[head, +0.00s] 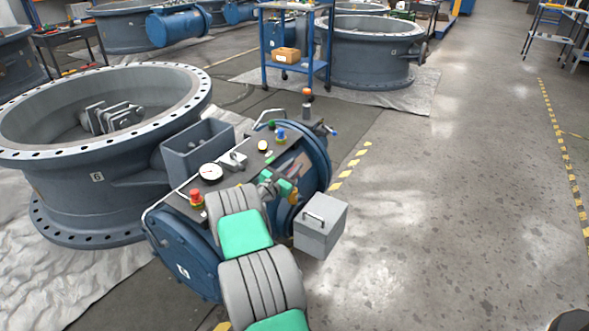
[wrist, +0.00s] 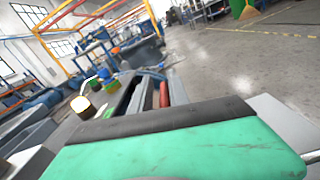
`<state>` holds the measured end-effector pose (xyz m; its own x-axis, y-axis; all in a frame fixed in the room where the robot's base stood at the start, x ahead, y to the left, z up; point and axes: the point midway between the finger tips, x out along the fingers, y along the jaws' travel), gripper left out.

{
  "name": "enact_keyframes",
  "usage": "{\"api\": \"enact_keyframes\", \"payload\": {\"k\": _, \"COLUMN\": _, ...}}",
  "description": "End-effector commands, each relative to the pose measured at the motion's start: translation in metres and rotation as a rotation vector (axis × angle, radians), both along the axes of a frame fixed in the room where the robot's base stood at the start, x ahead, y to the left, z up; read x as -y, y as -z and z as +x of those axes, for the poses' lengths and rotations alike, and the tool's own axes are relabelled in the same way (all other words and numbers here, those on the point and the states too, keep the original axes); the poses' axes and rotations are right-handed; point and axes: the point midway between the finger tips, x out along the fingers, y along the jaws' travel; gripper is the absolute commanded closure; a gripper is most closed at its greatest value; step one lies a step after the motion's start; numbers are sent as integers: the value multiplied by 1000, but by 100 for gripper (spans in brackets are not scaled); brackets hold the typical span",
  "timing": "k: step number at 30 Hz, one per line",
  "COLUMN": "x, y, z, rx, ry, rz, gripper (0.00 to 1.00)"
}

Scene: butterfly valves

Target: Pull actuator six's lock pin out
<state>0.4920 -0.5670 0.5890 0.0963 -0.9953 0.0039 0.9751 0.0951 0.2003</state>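Actuator six (head: 182,250) is a blue drum-ended unit beside the large grey valve body (head: 97,177), which bears a 6. My gripper (head: 282,188) is low against the actuator's near right side, partly hidden by my arm. In the wrist view a red piece (wrist: 163,94) stands between dark and grey bars beyond my green pad. I cannot tell whether it is the lock pin, or whether my fingers touch it.
A grey box with a handle (head: 320,225) hangs at the actuator's right, close to my gripper. An open grey bin (head: 197,150) sits behind the deck. A blue cart (head: 296,66) and another valve (head: 375,55) stand farther back.

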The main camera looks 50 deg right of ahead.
Motion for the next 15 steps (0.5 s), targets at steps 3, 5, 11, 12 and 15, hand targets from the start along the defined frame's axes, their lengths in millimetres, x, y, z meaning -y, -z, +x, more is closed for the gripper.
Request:
{"api": "enact_keyframes", "payload": {"k": 3, "x": 0, "y": -1, "z": 0, "rx": 2, "ry": -1, "rz": -1, "gripper": 73}}
{"api": "enact_keyframes", "payload": {"k": 5, "x": 1, "y": -1, "z": -1, "rx": 0, "ry": 1, "rz": -1, "gripper": 68}}
{"api": "enact_keyframes", "payload": {"k": 11, "x": 1, "y": 1, "z": -3, "rx": -3, "ry": 5, "rz": 2, "gripper": 67}}
{"api": "enact_keyframes", "payload": {"k": 12, "x": 1, "y": 1, "z": -3, "rx": -3, "ry": 5, "rz": 3, "gripper": 67}}
{"api": "enact_keyframes", "payload": {"k": 15, "x": -6, "y": 1, "z": -2, "rx": -6, "ry": 2, "rz": 4, "gripper": 67}}
